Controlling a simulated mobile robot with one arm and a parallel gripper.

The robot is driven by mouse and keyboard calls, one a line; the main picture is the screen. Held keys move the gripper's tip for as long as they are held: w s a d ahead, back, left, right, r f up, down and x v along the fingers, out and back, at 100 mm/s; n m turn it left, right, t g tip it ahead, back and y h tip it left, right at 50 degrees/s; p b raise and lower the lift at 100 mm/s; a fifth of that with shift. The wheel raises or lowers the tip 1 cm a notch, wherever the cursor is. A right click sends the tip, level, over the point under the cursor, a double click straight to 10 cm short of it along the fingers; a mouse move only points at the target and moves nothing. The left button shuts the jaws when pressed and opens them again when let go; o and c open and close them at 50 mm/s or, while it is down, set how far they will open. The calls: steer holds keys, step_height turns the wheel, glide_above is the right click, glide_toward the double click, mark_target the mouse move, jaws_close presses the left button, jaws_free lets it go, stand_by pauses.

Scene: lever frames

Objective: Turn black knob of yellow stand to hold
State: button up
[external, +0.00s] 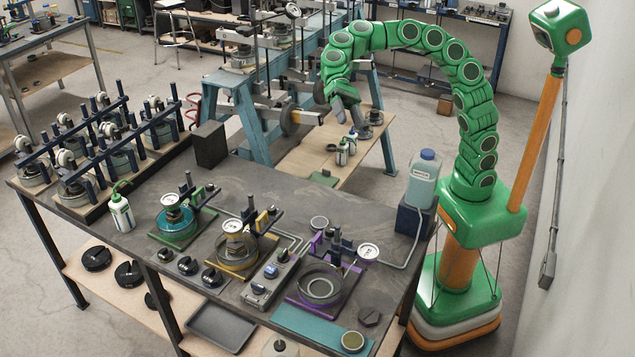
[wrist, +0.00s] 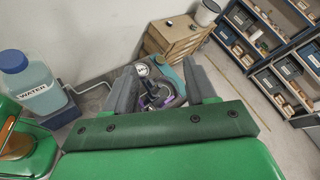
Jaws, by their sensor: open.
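The yellow stand (external: 238,262) is the middle of three stands on the dark workbench, with a round white-faced gauge (external: 234,226) above its dish. Small black knobs stand in a row along the bench front, one (external: 212,277) at the yellow stand's front left corner. I cannot tell its setting or read any hold mark. My gripper (external: 346,112) is open and empty, raised beyond the bench's far edge, well apart from the yellow stand. In the wrist view its two grey fingers (wrist: 160,70) are spread; the purple stand (wrist: 158,98) shows between them.
The green stand (external: 178,230) is left of the yellow one, the purple stand (external: 322,290) right. A switch box (external: 270,278) sits between yellow and purple. A water bottle (external: 424,178) stands at the bench's right end, a white bottle (external: 121,212) at left. The bench's back middle is clear.

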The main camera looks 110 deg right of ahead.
steer(key=w+d+f+m+t+y, duration=0.1)
steer(key=w+d+f+m+t, duration=0.25)
steer(key=w+d+m, duration=0.45)
steer(key=w+d+f+m+t+y, duration=0.1)
steer(key=w+d+f+m+t, duration=0.25)
steer(key=w+d, duration=0.5)
glide_toward(272, 210)
steer(key=shift+n, duration=0.25)
steer(key=shift+w+x, duration=0.2)
steer(key=shift+x, duration=3.25)
steer(key=shift+d+f, duration=0.1)
steer(key=shift+f, duration=0.05)
steer(key=shift+c, duration=0.2)
jaws_close()
